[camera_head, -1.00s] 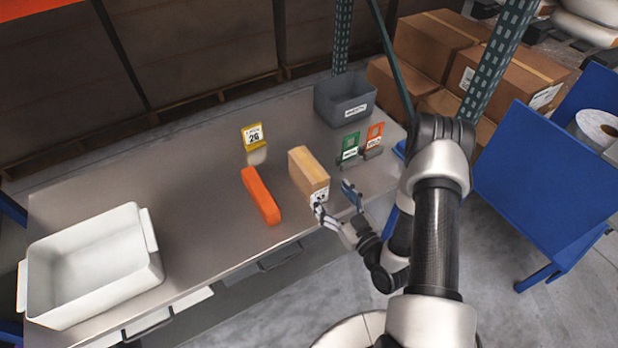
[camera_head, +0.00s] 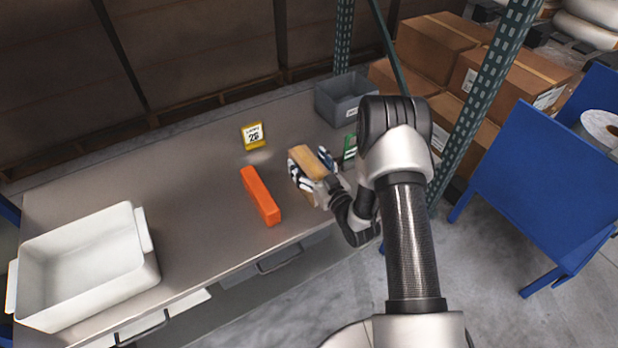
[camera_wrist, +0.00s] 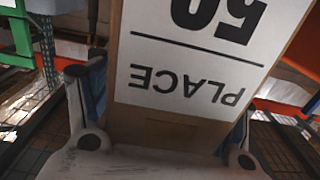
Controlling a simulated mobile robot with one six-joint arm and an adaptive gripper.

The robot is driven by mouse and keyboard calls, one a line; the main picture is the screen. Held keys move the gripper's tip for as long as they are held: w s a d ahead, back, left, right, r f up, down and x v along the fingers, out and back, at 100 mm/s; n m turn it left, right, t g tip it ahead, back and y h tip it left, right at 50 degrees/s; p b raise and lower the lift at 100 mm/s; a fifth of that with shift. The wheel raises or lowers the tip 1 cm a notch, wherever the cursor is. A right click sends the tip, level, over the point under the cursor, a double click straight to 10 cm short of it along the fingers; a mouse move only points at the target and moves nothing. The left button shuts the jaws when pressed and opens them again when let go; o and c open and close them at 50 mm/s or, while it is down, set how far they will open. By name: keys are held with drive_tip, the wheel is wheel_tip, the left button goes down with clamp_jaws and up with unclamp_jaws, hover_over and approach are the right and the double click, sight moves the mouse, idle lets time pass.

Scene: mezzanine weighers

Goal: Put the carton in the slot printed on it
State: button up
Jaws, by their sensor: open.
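The carton (camera_head: 311,161), a tan box, stands on the metal bench right of the orange block. My gripper (camera_head: 312,171) is open around the carton, with a blue-padded finger on each side. Whether the fingers touch it I cannot tell. In the wrist view the carton's white label (camera_wrist: 190,75) faces the camera upside down, reading "PLACE" with digits cut off by the frame edge. A yellow sign (camera_head: 253,136) stands on the bench and seems to read 26. A green sign (camera_head: 349,147) is partly hidden by my arm. Slot openings are not clear.
An orange block (camera_head: 261,196) lies left of the carton. A white tub (camera_head: 141,222) is at the bench's left end. A grey bin (camera_head: 331,94) is at the back right, near a green rack post (camera_head: 486,100). The bench between tub and orange block is clear.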

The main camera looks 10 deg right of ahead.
drive_tip(key=shift+c, duration=0.5)
clamp_jaws()
idle(0.5)
